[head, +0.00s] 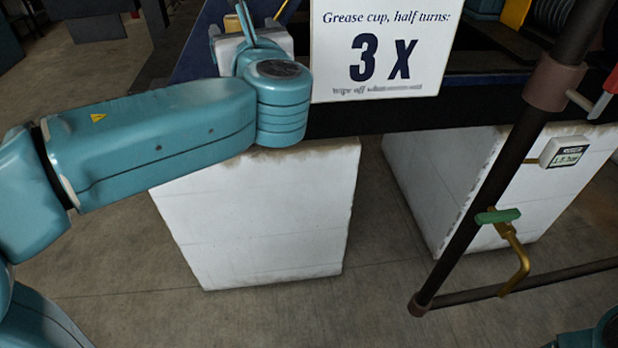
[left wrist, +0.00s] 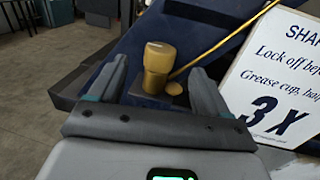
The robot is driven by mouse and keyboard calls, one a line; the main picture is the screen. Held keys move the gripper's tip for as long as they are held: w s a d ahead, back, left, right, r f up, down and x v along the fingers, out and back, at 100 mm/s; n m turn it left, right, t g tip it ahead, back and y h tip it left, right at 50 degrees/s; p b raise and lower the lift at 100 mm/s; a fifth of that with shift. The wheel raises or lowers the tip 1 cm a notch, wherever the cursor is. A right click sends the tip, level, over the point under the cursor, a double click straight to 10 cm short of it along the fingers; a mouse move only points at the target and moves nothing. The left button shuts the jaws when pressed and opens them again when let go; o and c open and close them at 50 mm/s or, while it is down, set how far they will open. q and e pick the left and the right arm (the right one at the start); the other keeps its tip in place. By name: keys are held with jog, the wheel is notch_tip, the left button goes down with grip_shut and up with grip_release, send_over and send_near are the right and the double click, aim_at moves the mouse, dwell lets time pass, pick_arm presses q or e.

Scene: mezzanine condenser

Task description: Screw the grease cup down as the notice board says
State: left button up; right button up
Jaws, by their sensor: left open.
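The grease cup (left wrist: 157,62) is a brass cylinder with a rounded cap, upright on a dark block in the left wrist view. My left gripper (left wrist: 158,68) is open, with one finger on each side of the cup in the picture. I see no finger clearly touching it. In the head view my left gripper (head: 246,24) is beyond the wrist, and the cup is largely or wholly hidden there. The notice board (head: 378,50) is white and reads "Grease cup, half turns: 3 X". It also shows in the left wrist view (left wrist: 275,85). My right gripper is out of view.
A thin yellow rod (left wrist: 222,42) slants up behind the cup, and a small brass disc (left wrist: 174,88) lies beside its base. White blocks (head: 265,215) stand under the dark frame. A dark pipe post (head: 487,165) with a green-handled valve (head: 497,216) stands at right.

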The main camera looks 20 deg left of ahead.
pick_arm(q)
jog(key=b+v, duration=0.2)
jog(key=v, duration=0.7)
jog(key=w+d+f+g+h, duration=0.1)
jog(key=f+h, duration=0.1)
jog(key=f, duration=0.6)
jog(key=w+d+f+g+h, duration=0.2)
jog(key=f, duration=0.7)
jog(key=w+d+f+g+h+p, duration=0.1)
jog(key=d+f+g+h, duration=0.1)
jog(key=f, duration=0.6)
jog(key=shift+w+d+f+n+h, duration=0.25)
jog(key=shift+w+f+n+h, duration=0.05)
jog(key=shift+n+h, duration=0.1)
jog(key=shift+w, duration=0.1)
